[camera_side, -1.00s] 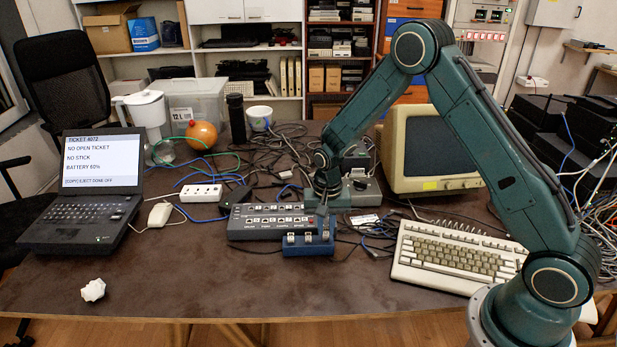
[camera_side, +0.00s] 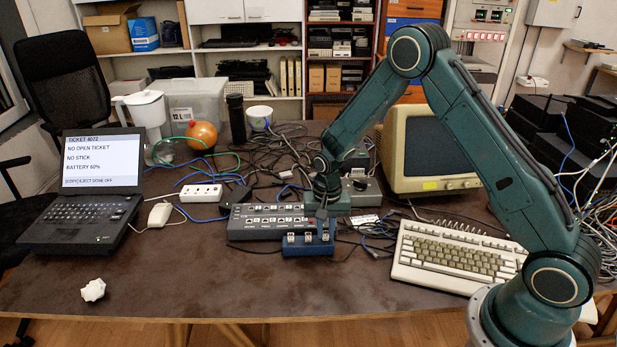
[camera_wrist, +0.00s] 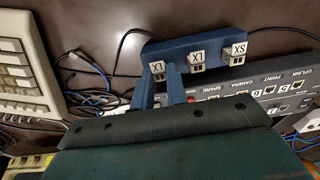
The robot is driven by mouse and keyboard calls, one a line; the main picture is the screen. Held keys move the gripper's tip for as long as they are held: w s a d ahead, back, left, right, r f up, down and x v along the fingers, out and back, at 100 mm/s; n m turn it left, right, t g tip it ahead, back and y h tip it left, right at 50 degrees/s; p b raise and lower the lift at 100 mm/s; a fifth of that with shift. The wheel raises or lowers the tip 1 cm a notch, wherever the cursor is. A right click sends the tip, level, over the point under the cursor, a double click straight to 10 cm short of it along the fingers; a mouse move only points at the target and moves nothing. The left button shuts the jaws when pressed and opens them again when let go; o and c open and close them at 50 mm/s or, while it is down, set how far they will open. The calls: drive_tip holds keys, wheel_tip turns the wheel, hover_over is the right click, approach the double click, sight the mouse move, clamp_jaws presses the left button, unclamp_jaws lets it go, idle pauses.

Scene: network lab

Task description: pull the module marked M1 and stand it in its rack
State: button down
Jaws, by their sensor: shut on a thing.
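The blue rack (camera_side: 307,248) stands at the front edge of the grey switch unit (camera_side: 262,222). In the wrist view the rack (camera_wrist: 208,47) bears three white-faced modules, marked LX, LX and SX. My gripper (camera_side: 322,214) points down at the rack's right end in the side view. In the wrist view my gripper (camera_wrist: 158,79) is shut on the leftmost LX module (camera_wrist: 157,68), which is at the rack's end slot. Whether it is fully seated I cannot tell. The middle LX module (camera_wrist: 196,58) and the SX module (camera_wrist: 235,50) stand apart from my fingers. No M1 mark is readable.
Loose cables (camera_side: 378,232) lie right of the rack, beside a beige keyboard (camera_side: 455,257). A laptop (camera_side: 90,190) stands at the left, showing "no open ticket, no stick". A crumpled white object (camera_side: 93,290) lies at the front left. The front middle of the table is clear.

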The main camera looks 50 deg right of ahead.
drive_tip(key=shift+f, duration=0.15)
drive_tip(key=c, duration=1.3)
unclamp_jaws()
drive_tip(key=shift+r, duration=6.95)
